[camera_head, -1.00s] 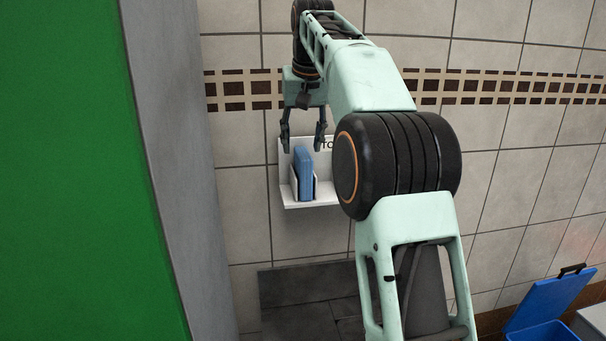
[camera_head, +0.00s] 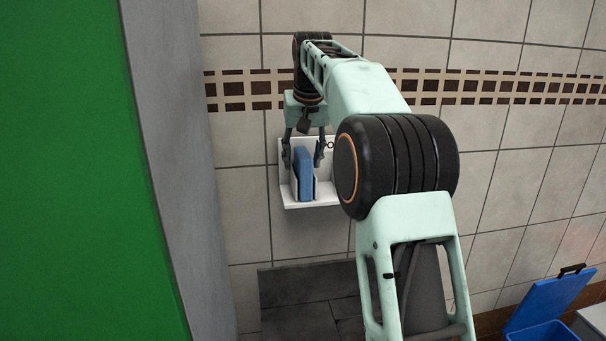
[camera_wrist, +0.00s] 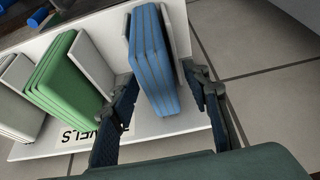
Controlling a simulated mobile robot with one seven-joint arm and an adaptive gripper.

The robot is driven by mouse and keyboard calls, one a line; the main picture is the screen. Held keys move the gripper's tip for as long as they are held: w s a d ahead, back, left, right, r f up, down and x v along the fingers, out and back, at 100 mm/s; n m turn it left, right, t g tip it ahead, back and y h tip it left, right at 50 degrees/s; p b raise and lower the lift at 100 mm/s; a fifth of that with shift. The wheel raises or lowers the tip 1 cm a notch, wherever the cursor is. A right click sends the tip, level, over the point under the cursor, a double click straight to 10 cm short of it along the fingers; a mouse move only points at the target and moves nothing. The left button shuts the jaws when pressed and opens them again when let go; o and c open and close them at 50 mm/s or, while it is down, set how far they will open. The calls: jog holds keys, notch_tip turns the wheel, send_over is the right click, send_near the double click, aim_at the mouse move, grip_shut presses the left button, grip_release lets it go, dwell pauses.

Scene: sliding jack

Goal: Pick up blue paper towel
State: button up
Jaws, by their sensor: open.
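The blue paper towel (camera_head: 304,173) is a folded stack standing upright in a slot of the white wall shelf (camera_head: 320,198) in the head view. It also shows in the wrist view (camera_wrist: 152,60), upper middle. My gripper (camera_head: 302,160) is open, with one finger on each side of the blue stack's upper part. In the wrist view the fingers (camera_wrist: 165,112) flank the near end of the stack. The left finger is close to it; I cannot tell whether either touches. Part of the shelf is hidden behind my arm in the head view.
A green towel stack (camera_wrist: 68,75) stands in the neighbouring slot, between white dividers (camera_wrist: 92,63). A grey wall (camera_head: 165,150) and green panel (camera_head: 75,170) stand at the left. A blue lidded bin (camera_head: 545,305) is at lower right.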

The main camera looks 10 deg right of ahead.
jog(key=shift+f, duration=0.15)
jog(key=shift+c, duration=0.2)
jog(key=c, duration=1.1)
jog(key=shift+r, duration=1.85)
jog(key=s+r+b, duration=0.1)
jog(key=s+r, duration=0.2)
jog(key=s, duration=0.1)
jog(key=s+r, duration=0.3)
jog(key=s, duration=0.2)
jog(key=s+r+b, duration=0.1)
jog(key=s+r, duration=0.2)
jog(key=s, duration=0.2)
jog(key=shift+r+b, duration=0.35)
jog(key=shift+r, duration=0.05)
